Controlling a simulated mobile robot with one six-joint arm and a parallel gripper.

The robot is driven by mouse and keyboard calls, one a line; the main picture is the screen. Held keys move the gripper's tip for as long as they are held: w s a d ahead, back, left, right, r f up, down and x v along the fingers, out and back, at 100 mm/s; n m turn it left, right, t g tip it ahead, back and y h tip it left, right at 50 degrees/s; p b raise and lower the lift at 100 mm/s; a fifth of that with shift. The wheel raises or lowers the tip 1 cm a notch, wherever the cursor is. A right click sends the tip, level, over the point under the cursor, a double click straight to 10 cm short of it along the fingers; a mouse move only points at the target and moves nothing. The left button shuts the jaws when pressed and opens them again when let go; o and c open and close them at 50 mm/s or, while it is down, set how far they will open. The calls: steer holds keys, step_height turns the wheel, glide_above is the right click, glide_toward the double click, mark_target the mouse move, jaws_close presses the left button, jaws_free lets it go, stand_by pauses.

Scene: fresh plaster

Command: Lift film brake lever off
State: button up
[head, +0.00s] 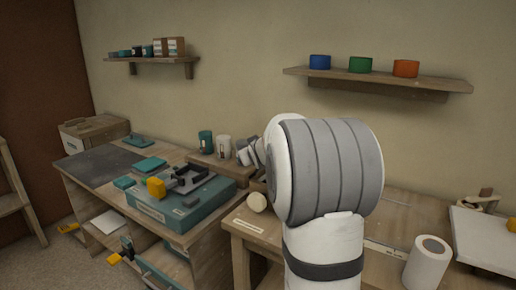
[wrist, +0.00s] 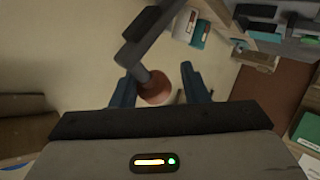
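In the wrist view, a dark lever-like bar (wrist: 148,30) comes down from the top and bends to a reddish-brown round end (wrist: 156,91). I take it for the film brake lever, but cannot be sure. My gripper (wrist: 155,75) is open, with its two dark blue fingers apart. The round end shows between the fingers, with gaps visible on both sides; I cannot tell its depth relative to them. In the head view my own arm hides the gripper, and I cannot make out this lever there.
A teal machine (head: 172,216) with a yellow block (head: 156,187) and black bracket stands on the left bench. Teal and white cups (head: 205,142) stand behind it. A white roll (head: 428,262) stands on the right bench. Two wall shelves, one (head: 376,78) holding coloured rolls, hang above.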

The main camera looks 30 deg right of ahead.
steer(key=shift+o, duration=0.7)
steer(key=shift+d+r, duration=0.1)
steer(key=shift+r, duration=0.05)
steer(key=shift+s+r, duration=0.15)
steer(key=shift+s, duration=0.1)
steer(key=p+v, duration=0.1)
steer(key=v, duration=0.6)
steer(key=shift+s, duration=0.15)
steer(key=shift+a, duration=0.2)
